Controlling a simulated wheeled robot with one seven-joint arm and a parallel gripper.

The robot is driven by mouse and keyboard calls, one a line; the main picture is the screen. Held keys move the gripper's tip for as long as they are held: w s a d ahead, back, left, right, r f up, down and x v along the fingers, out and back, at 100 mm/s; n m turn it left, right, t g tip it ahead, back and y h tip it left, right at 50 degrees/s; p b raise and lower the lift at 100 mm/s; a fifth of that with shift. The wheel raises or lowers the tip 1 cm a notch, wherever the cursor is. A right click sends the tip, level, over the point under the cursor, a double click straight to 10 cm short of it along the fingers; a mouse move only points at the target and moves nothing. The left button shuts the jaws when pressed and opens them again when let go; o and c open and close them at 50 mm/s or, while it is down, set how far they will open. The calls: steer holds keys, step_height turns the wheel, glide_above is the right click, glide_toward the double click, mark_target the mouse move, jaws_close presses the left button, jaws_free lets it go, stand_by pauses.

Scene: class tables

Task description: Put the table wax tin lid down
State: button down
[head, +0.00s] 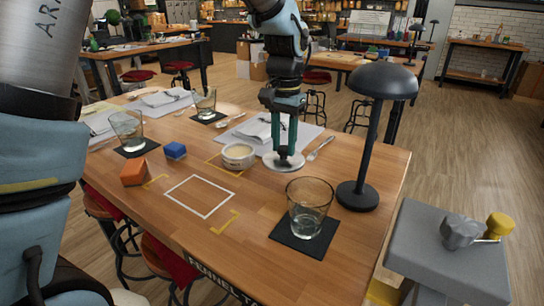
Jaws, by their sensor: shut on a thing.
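The table wax tin (238,156) stands open on the wooden table, its pale contents showing from above. The lid (283,161) is a flat, pale round disc to the right of the tin. My gripper (284,151) points down over the lid and is shut on it. The lid is level and low, near the tabletop and the placemat's edge; I cannot tell whether it touches the table. The fingertips partly cover the lid's middle.
A black lamp (357,197) and a glass (309,208) on a dark coaster stand to the right. An orange block (134,172) and a blue block (175,150) sit at left. A fork (320,148) lies close right of the lid. The white taped square (200,196) is empty.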

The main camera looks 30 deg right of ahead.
mark_target(283, 158)
steer(key=shift+f+p, duration=0.6)
steer(key=shift+f, duration=2.4)
steer(key=shift+f, duration=0.1)
steer(key=c, duration=0.5)
jaws_free()
step_height(283, 158, up, 12)
steer(key=shift+r+b, duration=0.15)
steer(key=shift+b, duration=0.95)
steer(key=shift+w+a, duration=0.1)
